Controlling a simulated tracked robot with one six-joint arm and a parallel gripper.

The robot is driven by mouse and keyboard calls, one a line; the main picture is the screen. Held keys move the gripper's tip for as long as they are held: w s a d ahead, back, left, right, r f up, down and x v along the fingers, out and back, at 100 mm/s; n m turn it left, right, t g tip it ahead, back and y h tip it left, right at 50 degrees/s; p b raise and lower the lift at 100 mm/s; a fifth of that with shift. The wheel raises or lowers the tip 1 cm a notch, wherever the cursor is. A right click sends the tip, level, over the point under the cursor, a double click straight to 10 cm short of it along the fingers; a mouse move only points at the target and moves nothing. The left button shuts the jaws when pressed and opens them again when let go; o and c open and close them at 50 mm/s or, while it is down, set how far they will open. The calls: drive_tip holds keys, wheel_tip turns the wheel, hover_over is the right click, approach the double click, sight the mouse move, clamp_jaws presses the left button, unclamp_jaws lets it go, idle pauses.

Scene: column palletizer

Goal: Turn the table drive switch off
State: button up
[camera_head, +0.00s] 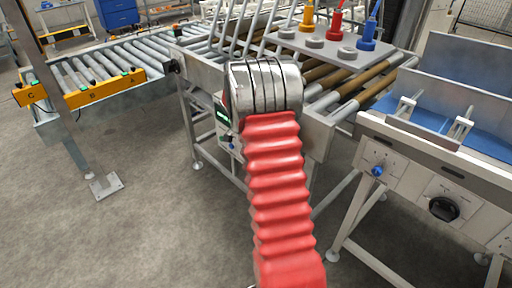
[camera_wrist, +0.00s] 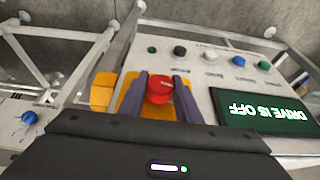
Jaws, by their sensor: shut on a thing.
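In the wrist view, a red knob (camera_wrist: 159,88), likely the table drive switch, sits on a yellow plate (camera_wrist: 127,88) on a pale control panel (camera_wrist: 207,62). My gripper (camera_wrist: 160,80) is shut on the red knob, one dark finger on each side. A display (camera_wrist: 262,112) beside it, upside down in this view, reads "DRIVE IS OFF". In the head view, the panel (camera_head: 226,135) is partly visible beside my red-sleeved arm. The arm hides the red knob and my gripper there.
Several coloured buttons (camera_wrist: 239,61) line the panel's far edge. In the head view, a roller table stands behind the arm, with coloured tools (camera_head: 334,20) on a grey plate. A machine with a blue knob (camera_head: 377,171) and a black knob (camera_head: 443,208) stands right. Floor at left is mostly free.

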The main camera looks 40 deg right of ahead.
drive_tip(key=shift+f+n+g, duration=0.15)
drive_tip(key=shift+n+g, duration=0.15)
drive_tip(key=shift+g, duration=1)
drive_tip(key=o, duration=1.1)
drive_tip(key=shift+c, duration=0.2)
drive_tip(key=v, duration=1.4)
drive_tip(key=shift+w, duration=0.15)
drive_tip(key=shift+f, duration=0.1)
